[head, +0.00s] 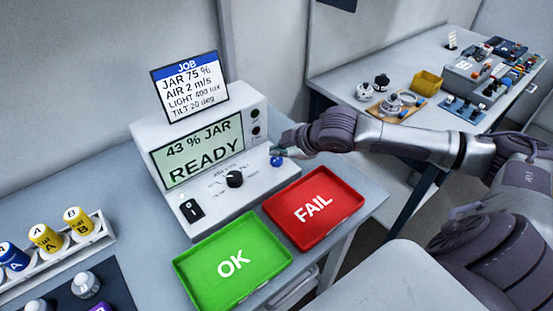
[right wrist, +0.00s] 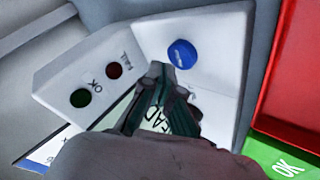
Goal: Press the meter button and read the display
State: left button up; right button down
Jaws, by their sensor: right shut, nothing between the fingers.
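The white meter (head: 150,133) stands on the bench in the head view. Its display (head: 197,152) reads "43 % JAR" and "READY". A blue button (head: 277,162) is at the right of its front panel, and it also shows in the right wrist view (right wrist: 182,53). My right gripper (head: 278,151) is shut and empty, its tips close by the button. In the right wrist view the fingertips (right wrist: 160,72) appear just beside the button; I cannot tell whether they touch. A black knob (head: 235,179) and a rocker switch (head: 192,210) are also on the panel. My left gripper is not in view.
A job card (head: 188,88) on top reads JAR 75 %, AIR 2 m/s, LIGHT 400 lux, TILT 20 deg. The green OK tray (head: 205,283) and red FAIL tray (head: 338,192) lie empty in front. A rack (head: 103,238) holds jars at left. Another table (head: 345,82) stands behind.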

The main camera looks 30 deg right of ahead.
aim_at(278, 161)
jog(key=shift+f, duration=0.1)
dwell(0.5)
jog(key=shift+f, duration=0.3)
jog(key=shift+f, duration=0.5)
dwell(0.8)
jog(key=shift+r+p, duration=0.1)
jog(key=shift+p, duration=0.2)
jog(key=shift+r+p, duration=0.8)
jog(key=shift+p, duration=0.25)
notch_tip(278, 161, up, 5)
jog(key=p, duration=0.6)
